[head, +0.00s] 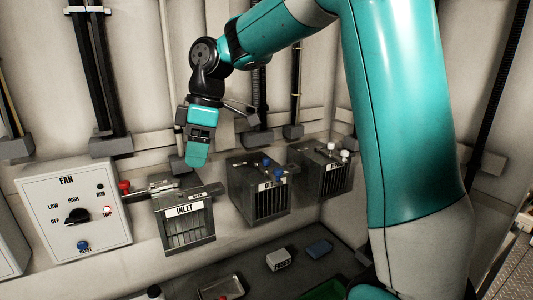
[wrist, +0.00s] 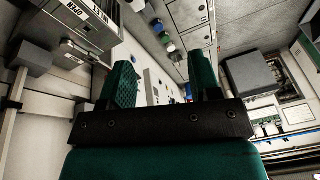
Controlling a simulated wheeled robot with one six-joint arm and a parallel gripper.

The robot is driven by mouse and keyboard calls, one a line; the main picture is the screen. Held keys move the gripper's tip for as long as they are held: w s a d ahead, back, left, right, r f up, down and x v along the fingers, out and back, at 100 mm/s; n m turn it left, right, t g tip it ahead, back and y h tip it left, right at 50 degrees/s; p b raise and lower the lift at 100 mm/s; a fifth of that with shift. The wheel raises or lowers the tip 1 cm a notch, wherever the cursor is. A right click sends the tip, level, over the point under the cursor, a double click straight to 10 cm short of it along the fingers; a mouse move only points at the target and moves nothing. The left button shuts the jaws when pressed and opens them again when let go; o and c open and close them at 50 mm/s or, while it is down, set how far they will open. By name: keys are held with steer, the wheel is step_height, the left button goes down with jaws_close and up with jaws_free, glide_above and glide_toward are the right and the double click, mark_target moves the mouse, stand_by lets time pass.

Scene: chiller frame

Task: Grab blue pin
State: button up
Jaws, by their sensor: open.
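Two small blue pins stand on top of the middle grey box; one blue pin (head: 266,162) is behind the other (head: 277,171). The middle box (head: 245,200) is on the back wall, with its front label partly readable. My gripper (head: 196,164) is open and empty, pointing down above the INLET box, to the left of the blue pins and apart from them. In the wrist view my gripper (wrist: 165,80) shows two green fingers set wide apart with nothing held between them. I cannot identify the blue pins for sure in the wrist view.
The INLET box (head: 186,228) has a red knob (head: 124,187) at its left. A right box (head: 318,182) carries white pins (head: 344,154). A FAN panel (head: 60,215) is at left. Below lie a FUSES box (head: 279,259), a blue block (head: 319,248) and a metal tray (head: 220,287).

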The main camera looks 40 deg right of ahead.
steer(key=w+d+r+n+p, duration=0.25)
steer(key=w+d, duration=0.45)
steer(key=d, duration=0.5)
steer(key=n+h+p, duration=0.2)
steer(key=n+p, duration=0.1)
glide_toward(267, 161)
steer(key=f+b, duration=0.1)
steer(key=b, duration=0.1)
steer(key=f+b, duration=0.2)
steer(key=w+f+b, duration=0.1)
steer(key=b, duration=0.2)
steer(key=shift+d+f, duration=0.2)
steer(key=shift+d, duration=0.2)
steer(key=shift+w+a+f+p, duration=0.15)
steer(key=shift+f+p, duration=0.3)
steer(key=shift+f, duration=0.6)
steer(key=shift+s+a+f+p, duration=0.15)
steer(key=shift+f+p, duration=0.35)
steer(key=shift+f, duration=0.55)
steer(key=shift+w+a+f+p, duration=0.2)
steer(key=shift+f+p, duration=0.25)
steer(key=shift+f, duration=0.6)
steer(key=c, duration=1)
